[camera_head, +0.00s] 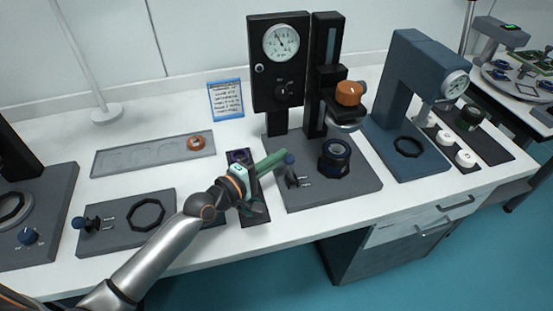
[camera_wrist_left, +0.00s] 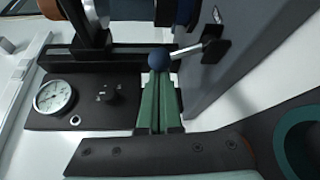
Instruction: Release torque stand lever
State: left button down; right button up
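The torque stand (camera_head: 340,187) is a dark base with a tall black column and a round dial gauge (camera_head: 281,43). A dark hexagonal part with a blue-purple ring (camera_head: 336,157) sits on its base. The stand's lever ends in a blue ball knob (camera_head: 289,158), near the left side of the base. The knob also shows in the left wrist view (camera_wrist_left: 158,60), with a light rod running right to a dark clamp. My left gripper (camera_head: 284,156) has green fingers close together, their tips right at the knob. I cannot tell whether they touch it. My right gripper is out of view.
A blue-grey press (camera_head: 400,60) stands to the right. A small dark stand (camera_head: 255,208) lies under my left gripper. A base with an octagonal ring (camera_head: 125,235) and a grey tray (camera_head: 150,158) with an orange part are to the left. A blue-framed card (camera_head: 226,99) stands behind.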

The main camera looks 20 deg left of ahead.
pick_arm(q)
jog(key=m+b, duration=0.1)
jog(key=b, duration=0.1)
jog(key=s+d+m+t+b, duration=0.1)
jog(key=m, duration=0.1)
jog(key=shift+s+t+h+b, duration=0.25)
jog(key=shift+t+h+b, duration=0.05)
jog(key=shift+h+b, duration=0.1)
jog(key=shift+s+d+r+m+b, duration=0.2)
jog(key=shift+s+m+b, duration=0.1)
jog(key=shift+m, duration=0.2)
jog(key=shift+s+d+r+m+t+h, duration=0.1)
jog(key=shift+m+t+h, duration=0.2)
jog(key=shift+m, duration=0.1)
jog(key=shift+s+d+r+m, duration=0.15)
jog(key=shift+s+m, duration=0.05)
jog(key=shift+m, duration=0.1)
jog(key=shift+r, duration=0.1)
